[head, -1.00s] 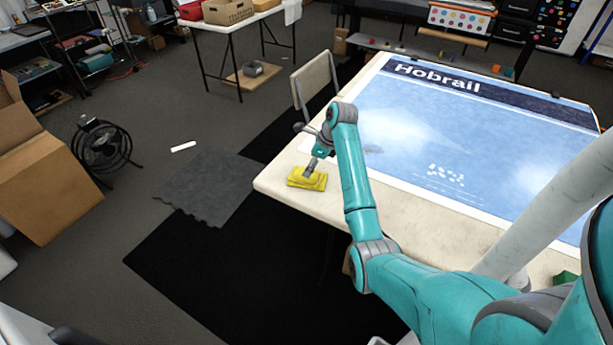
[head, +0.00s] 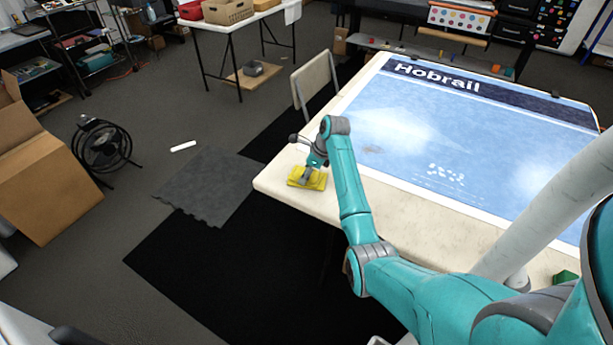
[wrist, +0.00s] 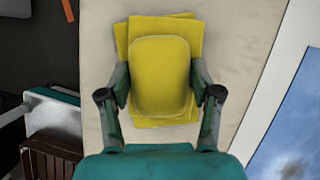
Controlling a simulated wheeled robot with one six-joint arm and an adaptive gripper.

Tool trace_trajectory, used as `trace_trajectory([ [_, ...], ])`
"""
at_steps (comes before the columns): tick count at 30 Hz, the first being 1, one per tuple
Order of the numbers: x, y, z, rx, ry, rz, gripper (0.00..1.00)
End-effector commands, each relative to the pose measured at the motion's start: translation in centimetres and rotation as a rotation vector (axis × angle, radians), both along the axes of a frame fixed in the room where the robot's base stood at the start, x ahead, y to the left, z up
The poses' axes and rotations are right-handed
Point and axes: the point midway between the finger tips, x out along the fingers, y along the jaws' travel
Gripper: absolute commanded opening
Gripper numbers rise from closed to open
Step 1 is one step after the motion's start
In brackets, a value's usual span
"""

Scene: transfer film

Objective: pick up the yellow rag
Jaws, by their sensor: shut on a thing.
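The yellow rag (head: 308,179) lies folded on the near left corner of the pale table (head: 420,214). In the wrist view the rag (wrist: 160,75) has a raised, rounded middle part over flat, square-edged layers. My gripper (head: 306,178) is down at the rag. In the wrist view the fingers of my gripper (wrist: 160,92) stand on both sides of the raised part and are shut on it. The flat layers show beyond the fingers. The rag's underside is hidden, so I cannot tell whether it is clear of the tabletop.
A blue sheet marked Hobrail (head: 430,140) covers most of the table. A chair (head: 314,82) stands at the table's far left side. A small green object (head: 565,277) is at the table's near right. Open floor lies left, with a fan (head: 103,146) and cardboard box (head: 40,190).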

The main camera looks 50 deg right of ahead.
Motion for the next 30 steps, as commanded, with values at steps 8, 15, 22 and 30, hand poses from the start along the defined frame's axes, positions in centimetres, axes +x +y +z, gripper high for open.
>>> trace_trajectory([
  [8, 0.0, 0.0, 0.2, 0.001, 0.0, 0.0, 0.29],
  [15, 0.1, 0.0, 3.7, -0.001, -0.003, 0.0, 0.29],
  [22, 0.0, 0.0, 7.8, -0.002, -0.002, 0.0, 0.29],
  [30, 0.0, 0.0, 9.9, 0.001, 0.0, 0.0, 0.29],
])
